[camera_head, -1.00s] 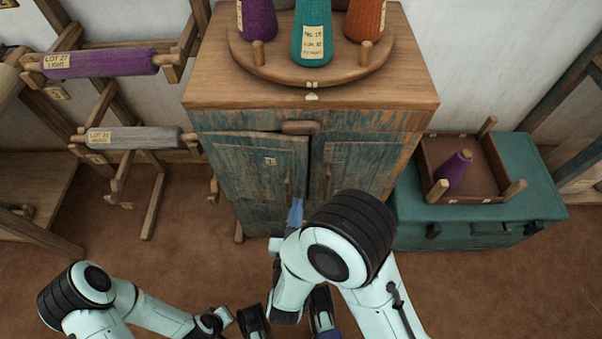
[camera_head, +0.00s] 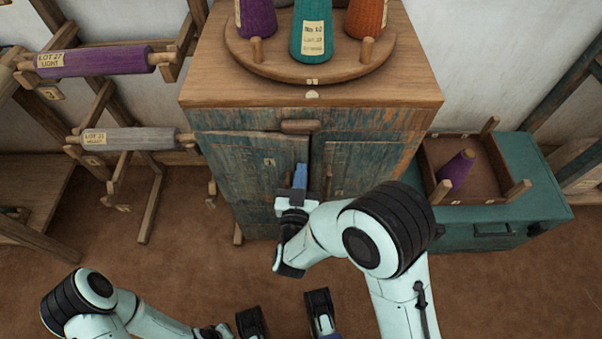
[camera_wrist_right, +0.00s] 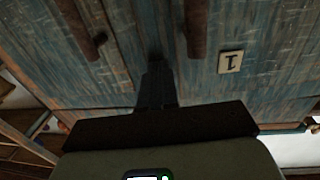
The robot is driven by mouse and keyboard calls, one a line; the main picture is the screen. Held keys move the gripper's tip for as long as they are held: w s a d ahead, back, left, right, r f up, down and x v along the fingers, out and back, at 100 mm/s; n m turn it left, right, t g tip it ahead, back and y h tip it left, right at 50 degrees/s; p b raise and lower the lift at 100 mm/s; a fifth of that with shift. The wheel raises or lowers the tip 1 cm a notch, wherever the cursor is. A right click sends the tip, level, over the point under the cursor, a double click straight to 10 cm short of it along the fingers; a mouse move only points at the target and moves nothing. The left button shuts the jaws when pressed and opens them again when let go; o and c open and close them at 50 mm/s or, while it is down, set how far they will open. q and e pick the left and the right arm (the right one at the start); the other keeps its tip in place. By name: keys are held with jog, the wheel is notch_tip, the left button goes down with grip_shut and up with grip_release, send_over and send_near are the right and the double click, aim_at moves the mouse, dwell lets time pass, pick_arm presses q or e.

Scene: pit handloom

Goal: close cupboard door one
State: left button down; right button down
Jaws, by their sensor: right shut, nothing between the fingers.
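The cupboard (camera_head: 370,120) is wooden with worn blue-green doors. Door one (camera_head: 245,172) is the left door and carries a small tag with a 1. It looks slightly ajar, with a dark gap along its right edge. In the wrist view door one (camera_wrist_right: 260,85) is on the right, its tag upside down, with its bar handle (camera_wrist_right: 196,25) beside the gap. My right gripper (camera_head: 300,175) is shut and empty in front of door one's free edge. I cannot tell whether it touches.
The other door (camera_head: 365,165) stands to the right of door one. A round wooden stand (camera_head: 310,72) with yarn cones is on top. A teal chest (camera_head: 525,180) is at the right, and a yarn rack (camera_head: 150,195) at the left. Brown floor is open in front.

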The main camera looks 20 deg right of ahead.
jog(key=w+d+y, duration=0.1)
jog(key=w+n+y, duration=0.1)
jog(key=shift+w+d+r+n+t, duration=0.1)
jog(key=shift+w+d+n+t, duration=0.2)
jog(key=shift+w+d+t, duration=0.1)
dwell(0.3)
